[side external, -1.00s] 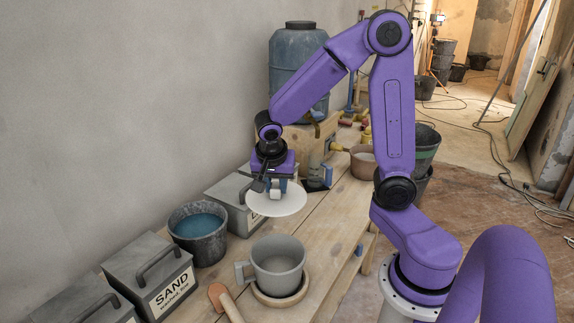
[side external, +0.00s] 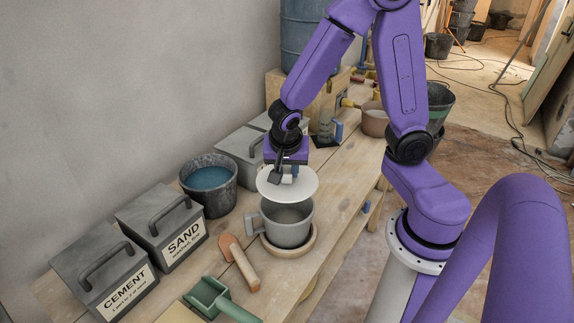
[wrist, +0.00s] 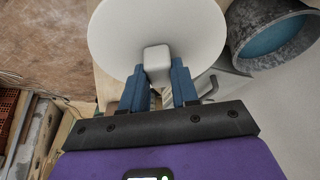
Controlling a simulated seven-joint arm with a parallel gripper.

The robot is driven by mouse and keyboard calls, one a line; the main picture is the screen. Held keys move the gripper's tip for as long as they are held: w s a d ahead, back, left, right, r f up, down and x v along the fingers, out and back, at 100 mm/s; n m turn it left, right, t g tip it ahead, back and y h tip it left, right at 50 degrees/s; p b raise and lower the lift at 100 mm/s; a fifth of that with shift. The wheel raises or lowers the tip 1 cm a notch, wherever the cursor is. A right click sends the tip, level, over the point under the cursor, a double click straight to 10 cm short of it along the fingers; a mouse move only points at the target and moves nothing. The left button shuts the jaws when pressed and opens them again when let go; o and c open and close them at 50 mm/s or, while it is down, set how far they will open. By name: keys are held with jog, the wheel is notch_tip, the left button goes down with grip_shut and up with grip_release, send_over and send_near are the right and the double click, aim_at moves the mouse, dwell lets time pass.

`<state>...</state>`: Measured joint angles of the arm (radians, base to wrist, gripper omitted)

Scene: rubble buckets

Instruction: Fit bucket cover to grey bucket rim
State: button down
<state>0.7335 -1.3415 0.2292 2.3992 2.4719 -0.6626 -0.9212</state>
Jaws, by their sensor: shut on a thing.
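The bucket cover (side external: 301,187) is a round white disc with a light knob. My gripper (side external: 285,176) is shut on the cover's knob and holds the disc roughly level. In the wrist view, my gripper's blue fingers (wrist: 158,84) close on the knob, and the cover (wrist: 130,35) spreads out beyond them. The grey bucket (side external: 288,227) has a side handle and stands upright on a round wooden base (side external: 300,246). The cover hangs just above the bucket, over its far part, and hides the far rim. A gap shows at the near side; contact at the far side cannot be told.
A dark bucket of blue liquid (side external: 208,178) stands left of the grey bucket. SAND (side external: 160,222) and CEMENT (side external: 103,272) boxes sit along the wall. The bench's right edge is close.

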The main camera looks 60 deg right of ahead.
aim_at(287, 183)
jog(key=shift+f, duration=2.8)
jog(key=shift+f, duration=0.2)
jog(key=shift+f, duration=1)
jog(key=c, duration=0.8)
grip_release()
jog(key=v, duration=1.7)
jog(key=shift+w+r, duration=0.1)
jog(key=shift+r, duration=0.1)
